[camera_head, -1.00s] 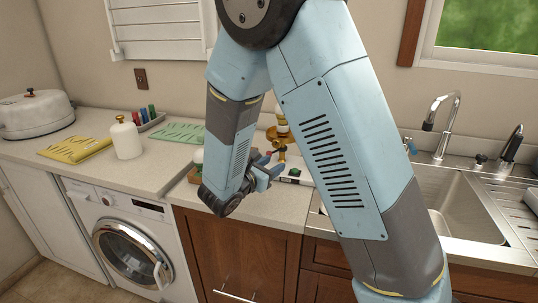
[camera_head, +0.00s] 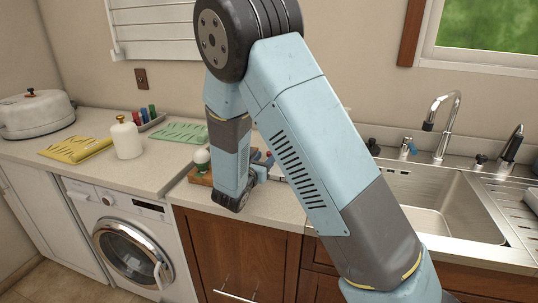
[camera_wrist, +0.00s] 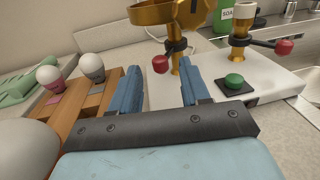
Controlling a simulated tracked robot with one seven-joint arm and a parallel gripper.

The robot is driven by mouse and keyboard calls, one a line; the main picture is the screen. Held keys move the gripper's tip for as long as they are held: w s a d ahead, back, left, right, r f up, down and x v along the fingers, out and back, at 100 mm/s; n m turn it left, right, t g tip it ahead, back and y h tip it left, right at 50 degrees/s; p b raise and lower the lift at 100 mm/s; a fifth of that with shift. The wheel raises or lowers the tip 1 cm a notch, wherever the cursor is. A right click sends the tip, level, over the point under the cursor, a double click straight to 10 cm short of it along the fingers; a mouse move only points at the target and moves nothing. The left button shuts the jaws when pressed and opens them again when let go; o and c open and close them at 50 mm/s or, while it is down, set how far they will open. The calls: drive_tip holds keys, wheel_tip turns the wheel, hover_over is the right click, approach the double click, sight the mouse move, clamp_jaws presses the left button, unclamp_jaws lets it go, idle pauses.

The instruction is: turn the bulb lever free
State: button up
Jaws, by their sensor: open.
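A brass fixture (camera_wrist: 176,14) stands ahead of my gripper in the wrist view, with a short dark lever ending in a red knob (camera_wrist: 161,64). A second brass fixture (camera_wrist: 240,30) to its right has its own dark lever and red knob (camera_wrist: 284,47). My gripper (camera_wrist: 158,66) is open and empty. Its blue fingers stand on either side of the nearer red knob in the picture; I cannot tell whether the knob is within their reach. In the head view my gripper (camera_head: 259,167) is partly behind my arm, which hides the brass fixtures.
A green button (camera_wrist: 234,81) sits on the white base (camera_wrist: 208,91). The sink (camera_head: 450,220) lies right; a white bottle (camera_head: 126,141) stands left on the counter.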

sight(268, 152)
drive_tip(key=shift+x, duration=2.15)
drive_tip(key=shift+c, duration=0.4)
drive_tip(key=shift+a, duration=0.1)
clamp_jaws()
